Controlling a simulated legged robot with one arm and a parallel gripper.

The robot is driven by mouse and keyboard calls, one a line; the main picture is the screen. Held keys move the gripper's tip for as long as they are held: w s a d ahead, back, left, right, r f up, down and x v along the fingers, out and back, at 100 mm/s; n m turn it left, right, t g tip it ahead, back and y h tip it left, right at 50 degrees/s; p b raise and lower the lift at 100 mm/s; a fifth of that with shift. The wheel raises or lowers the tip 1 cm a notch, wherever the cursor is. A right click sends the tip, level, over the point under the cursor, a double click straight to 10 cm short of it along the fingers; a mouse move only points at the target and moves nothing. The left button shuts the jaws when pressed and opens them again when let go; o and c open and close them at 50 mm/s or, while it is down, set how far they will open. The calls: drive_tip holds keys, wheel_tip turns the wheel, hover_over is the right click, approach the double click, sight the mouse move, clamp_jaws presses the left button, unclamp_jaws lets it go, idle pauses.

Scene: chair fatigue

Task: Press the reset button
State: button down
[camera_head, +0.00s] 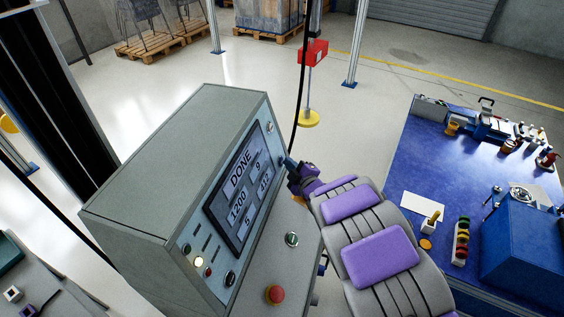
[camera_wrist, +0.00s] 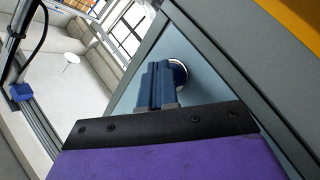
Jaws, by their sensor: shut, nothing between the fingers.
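A grey control box (camera_head: 150,200) stands in the head view, with a screen (camera_head: 240,195) reading DONE and several numbers. My gripper (camera_head: 288,163) is shut and empty, with its fingertips at the right edge of the box's panel. In the wrist view my blue-grey fingers (camera_wrist: 158,72) point at the light blue panel. A round metal-rimmed button (camera_wrist: 181,74) shows beside and partly behind them. I cannot tell whether the fingers touch it. No reset label is readable. A small round fitting (camera_head: 270,127) sits above the gripper on the panel.
Below the screen are a lit lamp (camera_head: 198,261) and a black knob (camera_head: 230,279). A green button (camera_head: 292,239) and a red mushroom button (camera_head: 275,294) sit on the lower ledge. A blue workbench (camera_head: 400,165) with tools stands right. Open floor (camera_head: 360,130) lies behind.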

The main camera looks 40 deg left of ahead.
idle(0.6)
drive_tip(key=shift+w+d+r, duration=0.15)
drive_tip(key=shift+w+d, duration=0.05)
drive_tip(key=shift+d, duration=0.4)
drive_tip(key=shift+w+d+r+p, duration=0.2)
drive_tip(key=shift+w+d+p, duration=0.05)
drive_tip(key=shift+d, duration=0.55)
drive_tip(key=shift+w+d+r+p, duration=0.2)
drive_tip(key=shift+w+d+p, duration=0.1)
drive_tip(key=shift+d, duration=0.45)
drive_tip(key=shift+w+d+r+p, duration=0.2)
drive_tip(key=shift+d+p, duration=0.05)
drive_tip(key=shift+d, duration=0.55)
